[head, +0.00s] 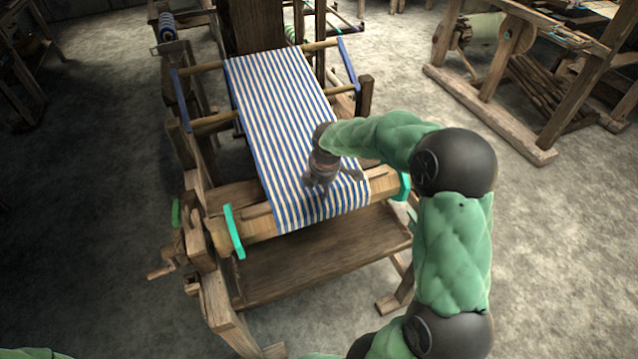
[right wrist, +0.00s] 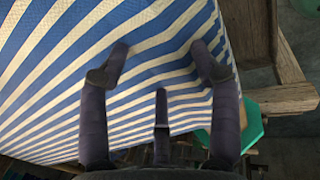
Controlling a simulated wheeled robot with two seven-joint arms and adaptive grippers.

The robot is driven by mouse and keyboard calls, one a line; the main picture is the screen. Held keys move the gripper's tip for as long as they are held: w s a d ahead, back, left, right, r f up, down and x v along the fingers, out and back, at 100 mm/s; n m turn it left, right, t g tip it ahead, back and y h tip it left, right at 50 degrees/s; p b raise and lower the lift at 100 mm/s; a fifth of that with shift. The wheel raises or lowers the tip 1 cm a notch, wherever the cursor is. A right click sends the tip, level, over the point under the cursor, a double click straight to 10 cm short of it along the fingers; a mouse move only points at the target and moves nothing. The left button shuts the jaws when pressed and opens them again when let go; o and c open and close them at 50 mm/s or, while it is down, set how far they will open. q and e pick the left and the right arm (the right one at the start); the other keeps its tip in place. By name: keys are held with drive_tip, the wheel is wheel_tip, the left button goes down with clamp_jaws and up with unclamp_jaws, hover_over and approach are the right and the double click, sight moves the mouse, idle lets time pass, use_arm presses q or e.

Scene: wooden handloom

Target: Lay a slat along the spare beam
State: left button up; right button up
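My right gripper (head: 332,184) is over the front end of a blue-and-white striped cloth (head: 290,120), just above the loom's front beam. In the right wrist view its fingers (right wrist: 160,62) are spread, with only striped cloth (right wrist: 60,75) behind them and nothing between them; I cannot tell if they touch it. The wooden front beam (head: 262,227) has turquoise end pieces (head: 234,231) and the cloth drapes over it. A thin wooden strip (head: 257,211), perhaps a slat, shows on the beam left of the cloth. I cannot tell which beam is the spare one. My left gripper is out of view.
A wide wooden board (head: 320,252) lies below the front beam. Rods with blue ends (head: 348,62) cross the loom farther back. A wooden handle (head: 160,270) sticks out at the left. Another wooden frame (head: 490,115) stands at the right, with open floor between.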

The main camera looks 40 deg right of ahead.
idle(0.3)
drive_tip(key=v, duration=1.2)
